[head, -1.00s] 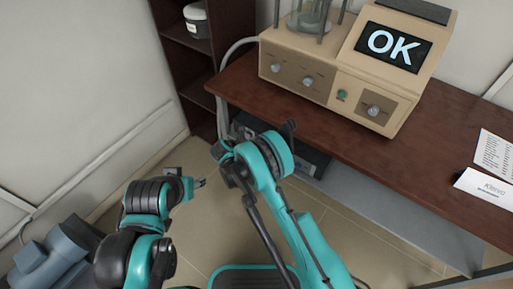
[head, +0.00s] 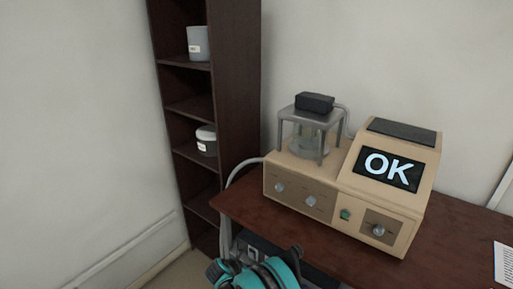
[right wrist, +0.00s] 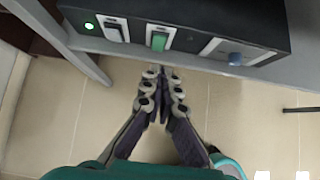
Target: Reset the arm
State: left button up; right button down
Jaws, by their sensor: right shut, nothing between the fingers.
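In the right wrist view my right gripper (right wrist: 161,72) is shut, its fingertips together with nothing between them. It hangs over the tiled floor, just in front of a dark control box (right wrist: 190,25) with a lit green lamp, switches and a blue knob. In the head view a teal and black part of my arm (head: 268,274) shows at the bottom edge, in front of the table. My left gripper is in neither current view.
A beige instrument (head: 345,190) with a screen reading "OK" stands on the brown table (head: 450,240). A dark shelf (head: 235,100) stands behind, holding a grey container (head: 198,43) and a white-lidded jar (head: 206,141). A printed sheet (head: 503,265) lies at the right.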

jog(key=s+d+r+m+y, duration=0.1)
jog(key=s+d+r+m, duration=0.25)
jog(key=r, duration=0.35)
jog(key=s+d+r+m+g+y, duration=0.1)
jog(key=s+d+r+m, duration=0.1)
jog(key=d+r+m, duration=0.4)
jog(key=s+d+r+m, duration=0.2)
jog(key=d+r+m, duration=0.1)
jog(key=r, duration=0.5)
jog(key=s+d+r+m+y, duration=0.1)
jog(key=s+d+r+m, duration=0.2)
jog(key=s+m, duration=0.5)
jog(key=s+d+r+m+t+y, duration=0.1)
jog(key=s+d+m, duration=0.3)
jog(key=s+m, duration=0.4)
jog(key=s+r+y, duration=0.1)
jog(key=s, duration=0.5)
jog(key=shift+s+d+r, duration=0.2)
jog(key=shift+d+r, duration=0.15)
jog(key=shift+r, duration=0.05)
